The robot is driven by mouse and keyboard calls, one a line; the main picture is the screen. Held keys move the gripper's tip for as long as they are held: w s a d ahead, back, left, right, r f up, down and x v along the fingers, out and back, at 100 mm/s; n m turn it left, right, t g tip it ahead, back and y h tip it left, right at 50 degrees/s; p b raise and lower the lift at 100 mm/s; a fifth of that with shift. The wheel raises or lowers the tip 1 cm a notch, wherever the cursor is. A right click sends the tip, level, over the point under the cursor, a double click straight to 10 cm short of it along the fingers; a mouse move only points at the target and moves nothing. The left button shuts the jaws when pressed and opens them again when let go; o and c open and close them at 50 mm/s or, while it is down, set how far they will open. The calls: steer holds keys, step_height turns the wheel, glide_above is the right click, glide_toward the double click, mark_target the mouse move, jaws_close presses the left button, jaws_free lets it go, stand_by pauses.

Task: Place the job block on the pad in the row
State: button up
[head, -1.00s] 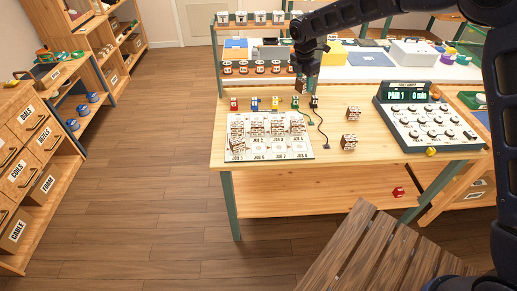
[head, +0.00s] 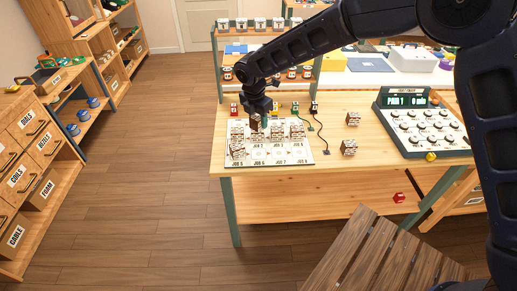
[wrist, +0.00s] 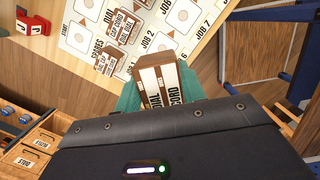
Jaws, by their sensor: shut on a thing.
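My gripper (head: 257,118) hangs over the back part of the white job mat (head: 295,158) on the wooden table. It is shut on a brown block (head: 255,122) with white labels. In the wrist view the held block (wrist: 158,82) sits between teal fingers, and its labels read partly "DIAL" and "CORD". Below it the mat (wrist: 205,22) shows pads with circles, marked "JOB 1", "JOB 2" and "JOB 7". I cannot tell exactly which pad lies under the held block.
Two similar blocks, a nearer one (head: 348,147) and a farther one (head: 353,119), stand right of the mat. A console with knobs (head: 425,128) fills the table's right side. A slatted wooden surface (head: 375,255) is in front.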

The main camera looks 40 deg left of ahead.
mark_target(259, 153)
step_height(259, 153, down, 14)
steer(key=shift+f, duration=0.15)
stand_by(0.4)
steer(key=shift+f, duration=0.2)
steer(key=o, duration=1)
steer(key=shift+r, duration=0.1)
steer(key=r, duration=0.4)
steer(key=s+r, duration=0.1)
steer(key=r, duration=0.7)
steer(key=shift+s, duration=0.35)
